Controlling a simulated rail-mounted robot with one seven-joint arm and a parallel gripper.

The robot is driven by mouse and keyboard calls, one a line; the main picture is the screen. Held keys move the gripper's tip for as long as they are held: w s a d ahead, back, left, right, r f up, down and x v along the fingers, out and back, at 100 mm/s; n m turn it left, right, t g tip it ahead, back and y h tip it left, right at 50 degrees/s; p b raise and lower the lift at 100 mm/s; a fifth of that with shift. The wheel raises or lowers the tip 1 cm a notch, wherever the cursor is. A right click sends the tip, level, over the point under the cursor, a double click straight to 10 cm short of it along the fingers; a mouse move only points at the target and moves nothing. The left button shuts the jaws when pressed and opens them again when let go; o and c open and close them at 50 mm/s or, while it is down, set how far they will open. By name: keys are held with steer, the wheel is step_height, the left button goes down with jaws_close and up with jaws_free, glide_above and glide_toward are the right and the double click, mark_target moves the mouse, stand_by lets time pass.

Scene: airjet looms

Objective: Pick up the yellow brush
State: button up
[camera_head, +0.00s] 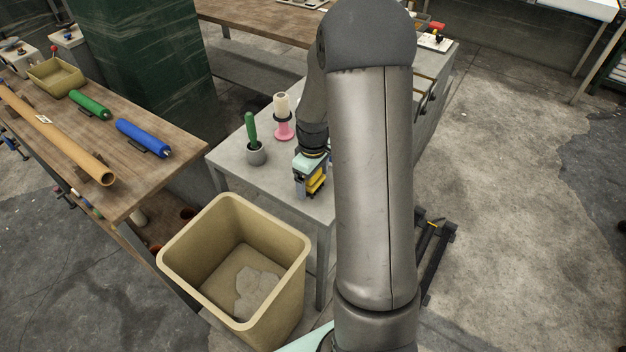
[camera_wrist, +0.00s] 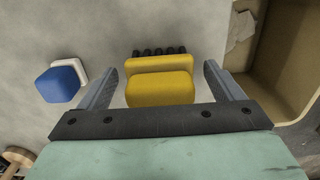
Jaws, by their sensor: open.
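The yellow brush (camera_head: 316,185) is on the grey table, near its front edge, partly hidden by my gripper in the head view. In the wrist view the yellow brush (camera_wrist: 160,84) shows a yellow block with a row of dark bristles along its far side. My gripper (camera_wrist: 160,82) is open, with one finger on each side of the brush and a visible gap on both sides. In the head view my gripper (camera_head: 310,184) points down at the brush. I cannot tell its exact height above the table.
A blue-and-white object (camera_wrist: 62,82) lies left of the brush in the wrist view. A green-handled item in a grey pot (camera_head: 256,154) and a pink spool stand (camera_head: 284,128) stand on the table (camera_head: 232,160). A large tan bin (camera_head: 176,262) stands below the table's front edge.

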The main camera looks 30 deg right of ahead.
steer(key=c, duration=1.1)
steer(key=shift+r, duration=0.1)
steer(key=shift+r, duration=0.25)
step_height(320, 180, up, 2)
steer(key=shift+w+r, duration=0.1)
steer(key=s+a+r+b, duration=0.3)
steer(key=s+a+r, duration=0.7)
